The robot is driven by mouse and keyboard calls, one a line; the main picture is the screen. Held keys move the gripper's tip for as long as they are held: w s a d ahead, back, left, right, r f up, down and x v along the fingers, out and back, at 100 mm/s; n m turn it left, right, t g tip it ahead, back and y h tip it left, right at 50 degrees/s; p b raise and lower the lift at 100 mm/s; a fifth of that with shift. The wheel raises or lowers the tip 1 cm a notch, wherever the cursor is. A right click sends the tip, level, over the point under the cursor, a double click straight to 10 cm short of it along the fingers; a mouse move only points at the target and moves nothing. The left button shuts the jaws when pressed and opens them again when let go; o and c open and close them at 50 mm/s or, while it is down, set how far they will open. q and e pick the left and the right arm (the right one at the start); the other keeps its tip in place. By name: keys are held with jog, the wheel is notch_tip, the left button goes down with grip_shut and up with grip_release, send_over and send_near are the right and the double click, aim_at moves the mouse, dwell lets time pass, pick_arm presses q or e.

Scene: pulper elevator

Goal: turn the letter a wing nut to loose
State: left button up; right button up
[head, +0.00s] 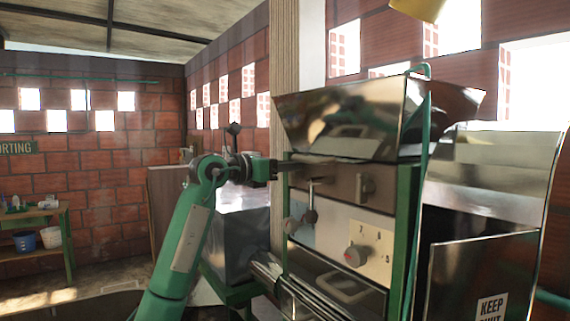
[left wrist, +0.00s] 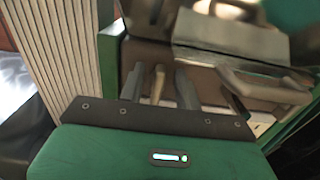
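My left gripper (head: 284,167) reaches from the left to the upper left of the machine's front panel (head: 340,185). In the left wrist view its two grey fingers (left wrist: 160,88) stand apart, with a narrow tan piece (left wrist: 157,84) between them and gaps on both sides. I cannot tell whether this piece is the letter A wing nut, as no letter is readable. A metal wing-like fitting (head: 365,187) stands on the panel, right of the gripper and apart from it. The gripper hides the panel's upper left corner. My right gripper is not in view.
A metal hopper (head: 350,125) sits just above the gripper. Below are a lever with a dark knob (head: 311,215), a numbered dial (head: 355,256) and a handle (head: 343,289). A green post (head: 404,240) and a steel bin (head: 465,275) stand at the right.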

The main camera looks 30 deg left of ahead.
pick_arm(q)
jog(key=shift+s, duration=0.1)
jog(key=shift+c, duration=0.6)
grip_shut()
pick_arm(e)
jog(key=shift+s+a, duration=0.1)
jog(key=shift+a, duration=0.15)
pick_arm(q)
jog(key=shift+w+a+f+n, duration=0.15)
jog(key=shift+a+f+n, duration=0.2)
jog(key=shift+n, duration=2.6)
jog(key=shift+w+a+f+n, duration=0.15)
jog(key=shift+a+f+n, duration=0.25)
jog(key=shift+n, duration=2.5)
jog(key=shift+w+a+f+n, duration=0.15)
jog(key=shift+a+f+n, duration=0.2)
jog(key=shift+n, duration=2.6)
